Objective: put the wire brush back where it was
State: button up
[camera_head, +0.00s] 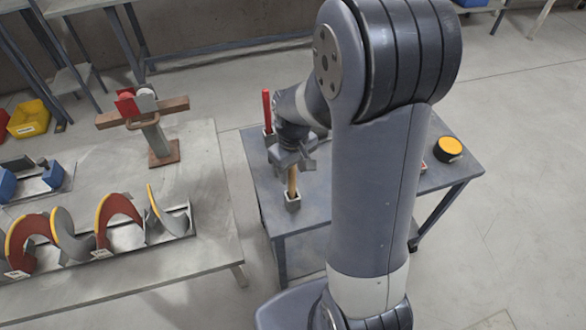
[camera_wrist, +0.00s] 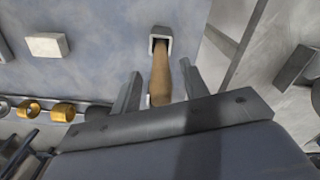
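The bristles do not show. In the wrist view my gripper (camera_wrist: 162,85) is open, with a gap on each side of the handle.
A red-handled tool (camera_head: 267,110) stands behind my gripper on the table (camera_head: 262,172). A black tin with a yellow top (camera_head: 448,147) is at the right. The left bench (camera_head: 205,190) holds an auger (camera_head: 118,215) and a post with a wooden crossbar (camera_head: 155,140).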

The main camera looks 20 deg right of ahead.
notch_tip(320, 180, up, 12)
dwell(0.6)
jog(key=shift+f, duration=0.1)
notch_tip(320, 180, down, 10)
jog(key=shift+r+p, duration=0.15)
jog(key=shift+p, duration=0.8)
jog(key=shift+r+p, duration=0.6)
jog(key=shift+r, duration=0.25)
jog(key=shift+f, duration=0.1)
